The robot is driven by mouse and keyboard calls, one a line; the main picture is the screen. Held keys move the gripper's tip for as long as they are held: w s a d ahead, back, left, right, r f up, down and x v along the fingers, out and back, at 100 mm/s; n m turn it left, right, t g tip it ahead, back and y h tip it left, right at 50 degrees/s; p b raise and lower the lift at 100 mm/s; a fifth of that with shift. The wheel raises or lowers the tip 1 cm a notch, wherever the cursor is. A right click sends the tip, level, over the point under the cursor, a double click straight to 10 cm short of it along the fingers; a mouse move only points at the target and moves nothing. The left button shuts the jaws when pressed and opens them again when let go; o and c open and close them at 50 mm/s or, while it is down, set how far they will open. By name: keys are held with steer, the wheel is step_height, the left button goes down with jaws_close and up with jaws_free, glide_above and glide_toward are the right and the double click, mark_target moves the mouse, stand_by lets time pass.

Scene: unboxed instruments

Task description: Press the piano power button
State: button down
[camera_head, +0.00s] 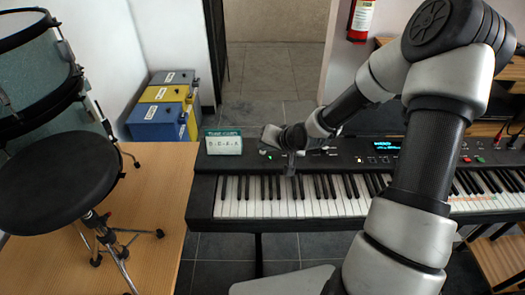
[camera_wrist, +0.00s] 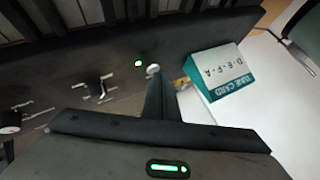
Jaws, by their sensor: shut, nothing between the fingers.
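The piano (camera_head: 300,200) is a black keyboard with a control panel behind its keys. In the wrist view a small round silver button (camera_wrist: 152,70) sits on the black panel beside a lit green light (camera_wrist: 138,63); I take it for the power button. My gripper (camera_wrist: 156,78) is shut and empty. Its fingertips are right at the button and partly cover it; I cannot tell whether they touch or press it. In the head view my arm's end reaches over the left part of the panel and hides the button. The piano display (camera_head: 386,146) is lit.
A green-and-white tune card (camera_head: 223,142) stands on the panel's left end, close beside my fingers in the wrist view (camera_wrist: 220,72). Knobs (camera_wrist: 100,90) lie on the other side. A drum stool (camera_head: 55,180) and drum (camera_head: 40,80) stand at left.

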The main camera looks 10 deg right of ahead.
steer(key=shift+r+p, duration=0.4)
steer(key=shift+r, duration=0.1)
step_height(320, 180, up, 6)
steer(key=p, duration=0.5)
steer(key=shift+p, duration=0.3)
